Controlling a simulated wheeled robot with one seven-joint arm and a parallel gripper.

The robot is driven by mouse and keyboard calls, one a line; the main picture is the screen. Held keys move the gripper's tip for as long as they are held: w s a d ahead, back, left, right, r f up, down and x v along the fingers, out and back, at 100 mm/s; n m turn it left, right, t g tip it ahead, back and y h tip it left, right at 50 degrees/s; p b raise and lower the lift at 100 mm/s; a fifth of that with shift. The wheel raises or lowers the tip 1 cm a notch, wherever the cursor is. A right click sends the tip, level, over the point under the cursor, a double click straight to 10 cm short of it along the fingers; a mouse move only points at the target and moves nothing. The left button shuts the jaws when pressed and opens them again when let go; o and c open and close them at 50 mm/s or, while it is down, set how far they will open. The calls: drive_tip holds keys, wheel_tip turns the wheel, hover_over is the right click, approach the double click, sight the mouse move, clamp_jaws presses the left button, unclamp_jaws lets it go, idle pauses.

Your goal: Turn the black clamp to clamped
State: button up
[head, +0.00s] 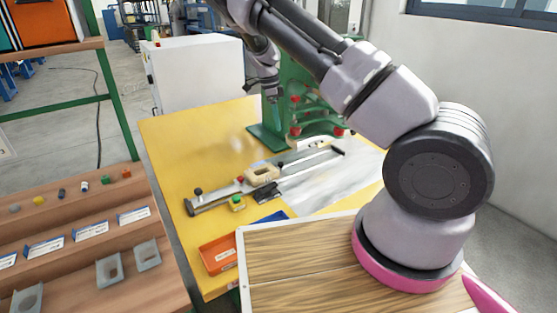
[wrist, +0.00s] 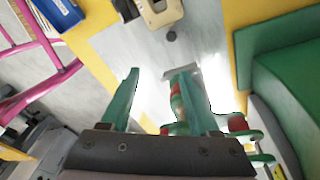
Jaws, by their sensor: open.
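The black clamp (head: 266,191) appears as a small dark part on the yellow table, beside a cream block (head: 262,173) on a long grey fixture rail. How its lever is set is too small to tell. My gripper (head: 273,100) hangs above the far part of the table, close in front of the green machine and apart from the clamp. In the wrist view my gripper (wrist: 160,98) has its two teal fingers wide apart with nothing held. The cream block (wrist: 162,10) shows at the top edge there, with a dark part beside it that may be the clamp.
The green machine (head: 300,100) with red knobs stands behind the rail. It also shows close on the right in the wrist view (wrist: 290,85). An orange bin (head: 218,254) and a blue bin (head: 271,217) sit at the near side. The table's left part (head: 175,150) is clear.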

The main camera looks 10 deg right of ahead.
sight(281, 163)
drive_tip(key=f+h, duration=0.1)
drive_tip(key=f, duration=1)
drive_tip(key=w+f+h, duration=0.1)
drive_tip(key=f, duration=0.5)
drive_tip(key=shift+d+f+m+h, duration=0.25)
drive_tip(key=shift+d+m+h, duration=0.05)
drive_tip(key=shift+d+m, duration=0.1)
clamp_jaws()
